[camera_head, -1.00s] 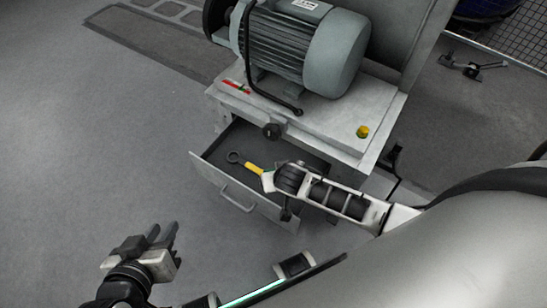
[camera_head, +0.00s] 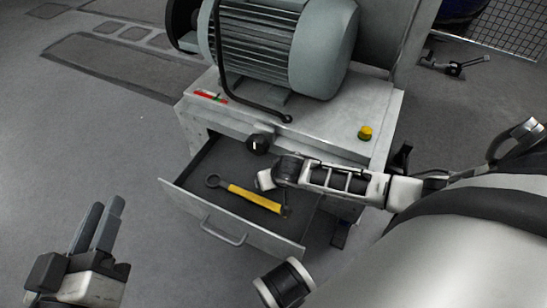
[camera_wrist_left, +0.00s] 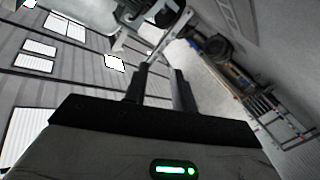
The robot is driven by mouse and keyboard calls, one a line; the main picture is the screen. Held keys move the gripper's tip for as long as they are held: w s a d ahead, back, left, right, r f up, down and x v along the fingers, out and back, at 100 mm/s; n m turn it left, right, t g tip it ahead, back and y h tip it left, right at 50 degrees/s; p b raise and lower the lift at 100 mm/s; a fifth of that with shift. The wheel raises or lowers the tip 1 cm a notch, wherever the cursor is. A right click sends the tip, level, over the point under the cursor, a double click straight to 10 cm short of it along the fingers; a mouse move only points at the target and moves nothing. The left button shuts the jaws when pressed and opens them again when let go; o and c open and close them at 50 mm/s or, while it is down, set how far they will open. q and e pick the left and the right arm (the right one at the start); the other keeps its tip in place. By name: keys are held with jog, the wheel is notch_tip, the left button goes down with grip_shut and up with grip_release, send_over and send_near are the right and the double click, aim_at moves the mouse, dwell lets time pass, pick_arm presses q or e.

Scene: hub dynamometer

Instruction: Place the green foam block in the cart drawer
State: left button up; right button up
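I cannot see the green foam block in either view. The cart drawer (camera_head: 182,197) is pulled open at the front of the cart, and a yellow-handled wrench (camera_head: 254,197) lies in it. My left gripper (camera_head: 107,203) is at the lower left of the head view, over the floor, left of the drawer and apart from it. Its fingers also show in the left wrist view (camera_wrist_left: 160,72), with a gap and nothing between them. My right arm reaches across the drawer's right part and hides some of it; I cannot make out its gripper fingers.
A large grey motor (camera_head: 275,45) stands on the cart top (camera_head: 310,135). A black knob (camera_head: 258,144) sits above the drawer, and a yellow button (camera_head: 365,133) is at the top's right. The floor left of the cart is clear.

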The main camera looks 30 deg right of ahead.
jog(key=shift+f, duration=0.6)
pick_arm(q)
jog(key=shift+r, duration=0.4)
pick_arm(e)
jog(key=shift+r, duration=0.1)
jog(key=shift+f, duration=0.2)
jog(key=o, duration=0.9)
pick_arm(q)
jog(key=shift+w+t, duration=0.1)
jog(key=shift+t, duration=0.2)
